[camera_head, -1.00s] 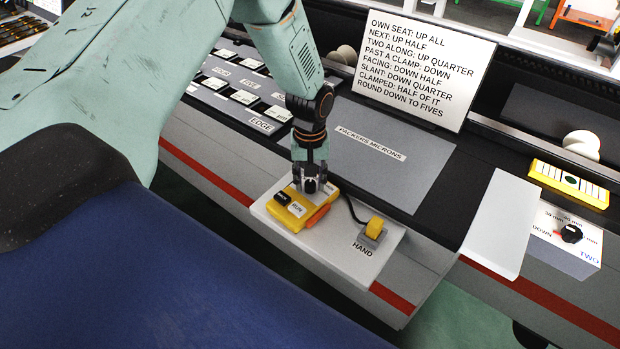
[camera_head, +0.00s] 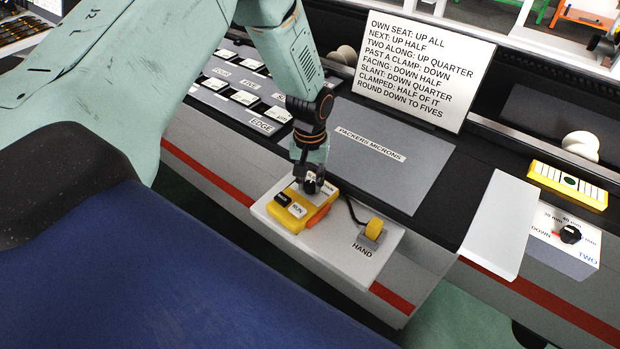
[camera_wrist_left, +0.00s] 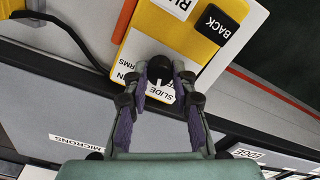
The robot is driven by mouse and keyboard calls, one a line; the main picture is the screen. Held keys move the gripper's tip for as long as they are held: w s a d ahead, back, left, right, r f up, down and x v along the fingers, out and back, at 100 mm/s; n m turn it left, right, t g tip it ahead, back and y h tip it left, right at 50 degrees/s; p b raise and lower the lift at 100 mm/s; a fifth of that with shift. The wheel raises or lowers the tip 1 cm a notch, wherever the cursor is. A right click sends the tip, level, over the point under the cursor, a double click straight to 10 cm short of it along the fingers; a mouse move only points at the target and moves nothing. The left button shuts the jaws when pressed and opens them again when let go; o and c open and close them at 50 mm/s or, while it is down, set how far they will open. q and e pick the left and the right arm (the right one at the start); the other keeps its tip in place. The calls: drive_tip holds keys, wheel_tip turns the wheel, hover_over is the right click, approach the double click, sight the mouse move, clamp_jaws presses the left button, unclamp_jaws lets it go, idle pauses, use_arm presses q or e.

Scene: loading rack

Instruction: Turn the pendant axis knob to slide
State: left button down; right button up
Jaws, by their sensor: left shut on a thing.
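The yellow pendant (camera_head: 318,216) lies on a light shelf at the front of the bench, with RUN and BACK buttons on it. Its small black axis knob (camera_wrist_left: 159,68) shows in the left wrist view beside a white SLIDE label (camera_wrist_left: 160,92). A short pale mark on the knob's side seems to face that label. My left gripper (camera_head: 311,184) points down over the pendant, and its fingers (camera_wrist_left: 160,72) are shut on the knob from both sides. The fingers hide part of the knob and of the labels around it. My right gripper is not in view.
A white text board (camera_head: 424,70) stands behind. A black dial (camera_head: 570,233) is at the far right.

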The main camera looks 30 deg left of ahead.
sight(310, 184)
use_arm(q)
drive_tip(key=c, duration=1.1)
unclamp_jaws()
wheel_tip(310, 184, up, 12)
drive_tip(key=shift+s, duration=0.15)
